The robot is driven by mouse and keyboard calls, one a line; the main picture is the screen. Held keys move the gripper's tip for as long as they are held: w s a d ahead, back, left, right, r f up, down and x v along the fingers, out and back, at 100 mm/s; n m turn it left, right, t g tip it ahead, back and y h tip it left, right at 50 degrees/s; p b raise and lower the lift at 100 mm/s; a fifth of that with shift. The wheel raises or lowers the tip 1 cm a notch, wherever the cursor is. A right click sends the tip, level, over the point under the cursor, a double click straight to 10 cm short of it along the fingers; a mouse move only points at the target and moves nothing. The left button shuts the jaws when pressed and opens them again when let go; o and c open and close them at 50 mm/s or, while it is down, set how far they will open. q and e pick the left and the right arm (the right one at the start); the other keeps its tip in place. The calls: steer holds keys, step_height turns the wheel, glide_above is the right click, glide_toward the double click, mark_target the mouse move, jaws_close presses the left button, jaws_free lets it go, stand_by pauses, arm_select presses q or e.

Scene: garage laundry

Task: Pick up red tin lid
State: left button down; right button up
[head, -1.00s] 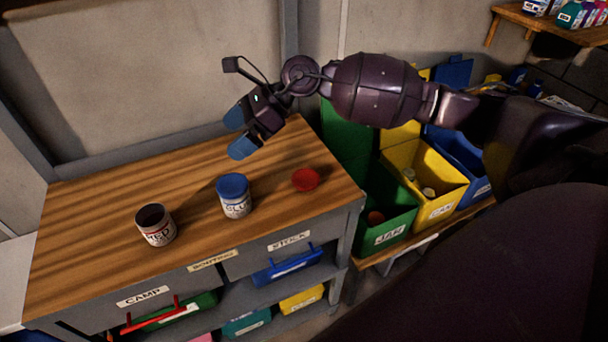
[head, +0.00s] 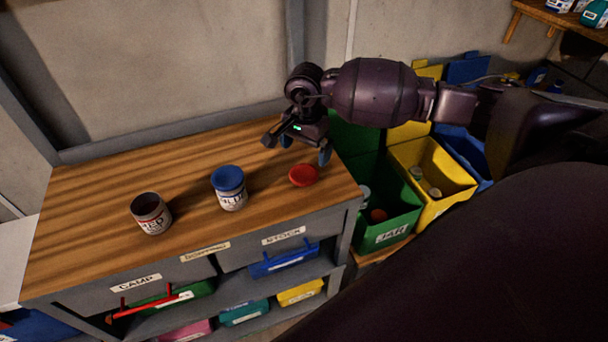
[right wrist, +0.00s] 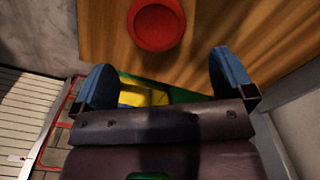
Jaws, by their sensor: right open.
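The red tin lid (head: 303,175) lies flat on the wooden bench top, right of the blue-lidded tin. It also shows at the top of the right wrist view (right wrist: 156,25), ahead of my fingertips. My right gripper (head: 306,150) is open and empty above the bench, just behind the lid. Its two blue fingers stand wide apart in the right wrist view (right wrist: 163,75), with the lid beyond them and not between them. An open tin with a red label (head: 151,215) stands on the bench at left. My left gripper is out of view.
The wooden bench top (head: 100,200) is clear at left. Green (head: 385,225) and yellow (head: 440,185) bins stand right of the bench. A wall rises behind it.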

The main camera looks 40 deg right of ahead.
mark_target(305, 172)
steer(key=f, duration=0.7)
steer(key=shift+s+a+f+p, duration=0.15)
steer(key=shift+s+a+p, duration=0.1)
steer(key=shift+p, duration=0.15)
steer(key=c, duration=0.9)
